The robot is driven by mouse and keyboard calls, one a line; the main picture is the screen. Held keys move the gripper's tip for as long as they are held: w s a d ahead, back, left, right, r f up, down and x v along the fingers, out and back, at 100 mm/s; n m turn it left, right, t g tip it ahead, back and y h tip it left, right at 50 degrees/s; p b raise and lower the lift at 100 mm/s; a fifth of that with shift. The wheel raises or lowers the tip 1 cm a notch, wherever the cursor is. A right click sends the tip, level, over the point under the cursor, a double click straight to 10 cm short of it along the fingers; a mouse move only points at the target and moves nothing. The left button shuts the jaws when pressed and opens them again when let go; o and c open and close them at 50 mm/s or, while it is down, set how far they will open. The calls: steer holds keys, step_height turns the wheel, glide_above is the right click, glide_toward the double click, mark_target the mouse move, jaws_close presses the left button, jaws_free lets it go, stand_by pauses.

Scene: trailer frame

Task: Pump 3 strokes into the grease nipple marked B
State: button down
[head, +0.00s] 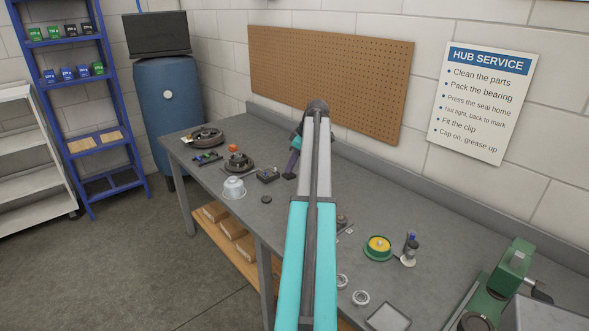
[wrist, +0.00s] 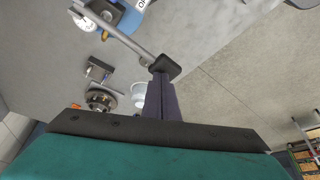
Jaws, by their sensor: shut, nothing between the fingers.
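My gripper (wrist: 161,97) shows in the wrist view as two dark fingers close together, shut and empty. In the head view my gripper (head: 290,168) points down over the middle of the bench, partly behind my arm. A grey rod with a black block-shaped grip (wrist: 166,67) lies just beyond the fingertips in the wrist view; I cannot tell whether they touch. I cannot make out a nipple marked B.
A green press (head: 513,267) stands at the right. A pegboard (head: 320,80) hangs behind the bench.

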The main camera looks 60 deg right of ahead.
mark_target(291, 174)
steer(key=shift+f, duration=0.2)
stand_by(0.3)
steer(key=shift+a+f+b, duration=0.1)
steer(key=shift+f+b, duration=0.45)
steer(key=shift+f, duration=1.2)
steer(key=shift+r, duration=0.2)
steer(key=shift+s+d+r+p, duration=0.15)
steer(key=shift+r+p, duration=0.35)
steer(key=shift+r, duration=0.95)
steer(key=shift+w+d+r+p, duration=0.15)
steer(key=shift+r+p, duration=0.35)
steer(key=shift+r, duration=0.9)
steer(key=shift+f, duration=0.1)
